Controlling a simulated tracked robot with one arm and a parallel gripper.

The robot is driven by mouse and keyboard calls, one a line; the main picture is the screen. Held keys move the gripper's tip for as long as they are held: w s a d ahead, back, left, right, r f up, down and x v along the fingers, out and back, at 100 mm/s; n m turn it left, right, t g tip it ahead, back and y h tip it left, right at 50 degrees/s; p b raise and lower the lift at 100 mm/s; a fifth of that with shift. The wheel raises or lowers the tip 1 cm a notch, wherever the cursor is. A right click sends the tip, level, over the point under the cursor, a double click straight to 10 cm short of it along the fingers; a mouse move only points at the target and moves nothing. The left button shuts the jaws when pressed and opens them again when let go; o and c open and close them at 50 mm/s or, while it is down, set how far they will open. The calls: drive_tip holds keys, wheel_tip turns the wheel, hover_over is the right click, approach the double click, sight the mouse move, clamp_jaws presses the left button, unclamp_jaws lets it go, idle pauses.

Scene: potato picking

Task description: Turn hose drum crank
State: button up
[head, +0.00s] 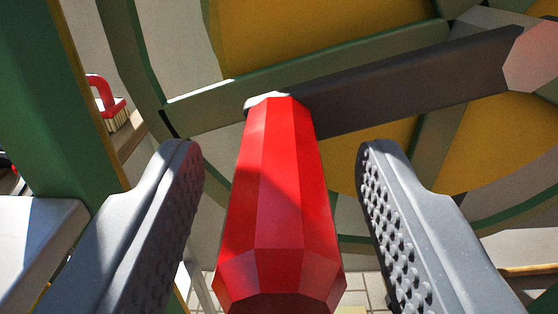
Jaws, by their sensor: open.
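The red crank handle (276,190) points toward me in the middle of the head view. Its far end meets the dark crank arm (400,83), which slopes up to the right to a grey hub (532,58). Behind it is the hose drum, with a green rim and spokes (310,68) and yellow (300,30) behind them. My gripper (278,165) is open. One finger stands to the left of the handle and one to the right, with a visible gap on each side.
A green post (55,100) stands close on the left, beside my left finger. A red-handled brush (107,103) lies behind it. A pale tiled floor (375,290) shows below the drum.

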clamp_jaws()
